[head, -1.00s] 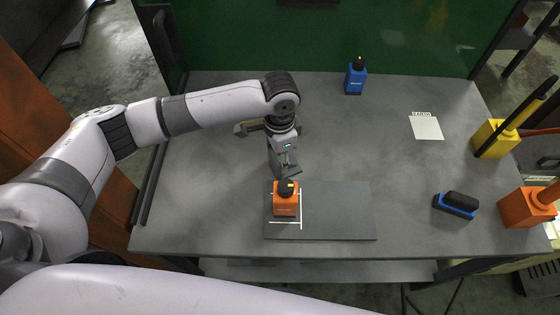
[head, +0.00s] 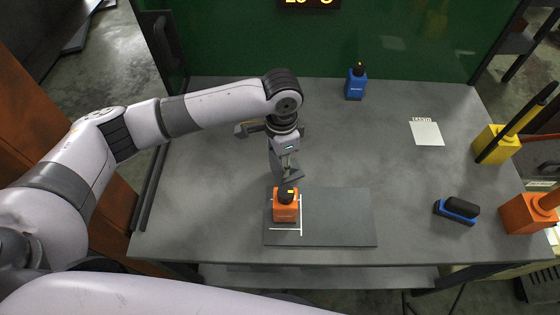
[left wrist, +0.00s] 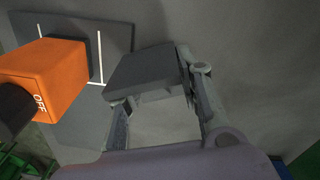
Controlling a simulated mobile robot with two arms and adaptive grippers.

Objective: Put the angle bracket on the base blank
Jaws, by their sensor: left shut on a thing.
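My left gripper (head: 286,165) is shut on the dark grey angle bracket (head: 291,177), just behind an orange block with a black knob (head: 285,207). In the left wrist view, the bracket (left wrist: 143,76) shows as a flat dark plate at the fingertips (left wrist: 162,90). The base blank (head: 340,218) is a dark grey flat plate with white corner lines, lying near the table's front edge. The orange block stands on its left part, inside the lines. The bracket appears to be above the blank's rear left edge; I cannot tell whether it touches. My right gripper is not in view.
The orange block (left wrist: 45,75), marked OFF, stands close beside the bracket. A blue block (head: 356,83) stands at the back and a blue-black block (head: 457,211) lies at the right. A white card (head: 427,133) lies at the back right. The table's middle (head: 370,150) is clear.

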